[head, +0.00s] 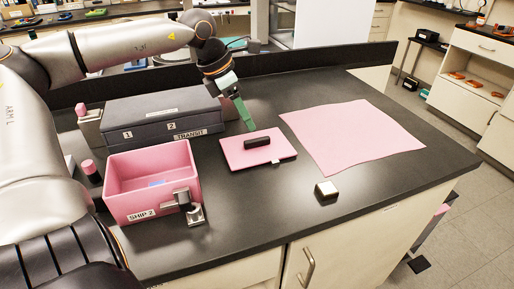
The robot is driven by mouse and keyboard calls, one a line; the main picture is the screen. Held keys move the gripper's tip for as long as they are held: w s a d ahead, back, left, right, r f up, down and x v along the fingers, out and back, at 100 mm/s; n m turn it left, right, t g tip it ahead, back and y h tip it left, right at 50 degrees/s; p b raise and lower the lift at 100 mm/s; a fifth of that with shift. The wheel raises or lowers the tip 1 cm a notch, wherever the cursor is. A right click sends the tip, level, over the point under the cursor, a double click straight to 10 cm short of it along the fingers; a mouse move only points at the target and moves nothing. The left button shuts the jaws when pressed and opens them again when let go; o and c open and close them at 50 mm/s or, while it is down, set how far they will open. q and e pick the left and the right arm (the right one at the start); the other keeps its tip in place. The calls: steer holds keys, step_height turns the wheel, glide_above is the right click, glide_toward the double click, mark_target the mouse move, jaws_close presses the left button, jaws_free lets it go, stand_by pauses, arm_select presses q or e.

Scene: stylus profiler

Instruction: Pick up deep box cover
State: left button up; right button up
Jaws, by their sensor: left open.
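A flat pink panel (236,157) with a dark bar (257,142) on top lies on the black bench; it looks like the deep box cover. A small tab shows at its front edge. My left gripper (246,119), with green fingers, points down just above and behind the dark bar, apart from it. It is open and holds nothing visible. The open pink box (180,195) labelled SHIP 2 stands left of the panel, with a small blue thing inside and a metal latch at its front right corner. My right gripper is out of view.
A grey case (158,108) labelled TRANSIT stands behind the pink box. A pink sheet (350,135) lies to the right. The bench around the panel's front is clear.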

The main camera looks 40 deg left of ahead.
mark_target(257, 139)
arm_select(q)
steer(key=shift+x, duration=3.55)
jaws_close()
